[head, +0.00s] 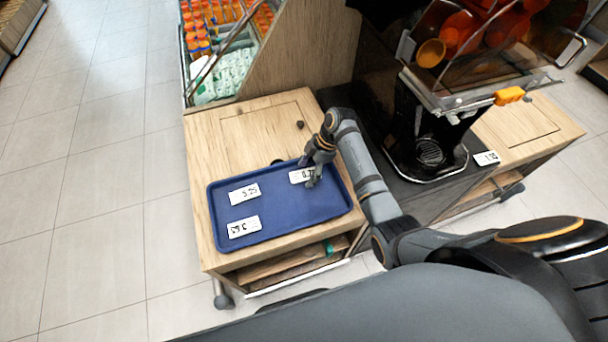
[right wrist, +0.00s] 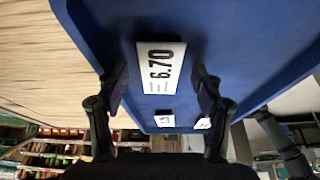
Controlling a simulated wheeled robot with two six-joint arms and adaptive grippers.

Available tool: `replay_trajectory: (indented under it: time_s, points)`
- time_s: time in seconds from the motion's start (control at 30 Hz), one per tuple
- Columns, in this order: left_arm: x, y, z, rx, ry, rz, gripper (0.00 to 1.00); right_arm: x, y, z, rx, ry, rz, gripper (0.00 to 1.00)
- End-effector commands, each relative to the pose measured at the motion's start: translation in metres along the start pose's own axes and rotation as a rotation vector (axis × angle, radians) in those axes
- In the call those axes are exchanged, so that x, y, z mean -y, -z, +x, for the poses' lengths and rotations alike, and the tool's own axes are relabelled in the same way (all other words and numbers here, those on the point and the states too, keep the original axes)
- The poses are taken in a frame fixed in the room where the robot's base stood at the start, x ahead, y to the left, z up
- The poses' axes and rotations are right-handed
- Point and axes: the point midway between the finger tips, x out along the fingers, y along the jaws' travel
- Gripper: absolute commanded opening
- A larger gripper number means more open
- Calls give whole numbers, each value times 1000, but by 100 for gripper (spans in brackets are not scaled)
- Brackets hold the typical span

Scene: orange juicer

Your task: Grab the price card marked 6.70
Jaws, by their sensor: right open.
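The white price card marked 6.70 (right wrist: 160,67) lies flat in the blue tray (right wrist: 225,60). In the head view this card (head: 299,176) is at the tray's upper right, partly covered by my right gripper (head: 310,171). In the right wrist view my right gripper (right wrist: 160,80) is open, with one finger on each side of the card. The card lies between the fingers in the picture; I cannot tell how far above the tray they are. Nothing is held. My left gripper is not in view.
Two other price cards, one upper (head: 243,193) and one lower (head: 243,227), lie in the tray's left half. The tray rests on a wooden cabinet (head: 205,140). A juicer (head: 430,150) stands at right, with bottle shelves (head: 215,40) behind. The tray's middle is bare.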

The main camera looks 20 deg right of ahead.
Motion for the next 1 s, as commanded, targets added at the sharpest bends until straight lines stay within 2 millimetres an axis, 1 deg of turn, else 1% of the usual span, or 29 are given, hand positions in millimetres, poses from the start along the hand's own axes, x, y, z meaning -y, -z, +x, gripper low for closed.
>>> replay_trajectory:
  time_s: [0.03, 0.1, 0.2, 0.37, 0.6, 0.87, 1.0]
  points:
    - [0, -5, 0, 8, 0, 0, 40, 0, 0, 2, 0, -1, 0, 67]
    - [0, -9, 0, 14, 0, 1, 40, 0, 0, 2, 1, -1, 0, 67]
    - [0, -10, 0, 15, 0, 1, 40, 0, 0, 2, 1, -1, 0, 67]
    - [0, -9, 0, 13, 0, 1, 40, 0, 0, 1, 1, -1, 0, 45]
    - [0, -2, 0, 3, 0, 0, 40, 0, 0, 1, 1, -1, 0, 13]
    - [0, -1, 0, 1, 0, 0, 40, 0, 0, 0, 0, -1, 0, 13]
    - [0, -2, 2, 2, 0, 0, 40, -1, 5, -12, 0, -4, 0, 13]
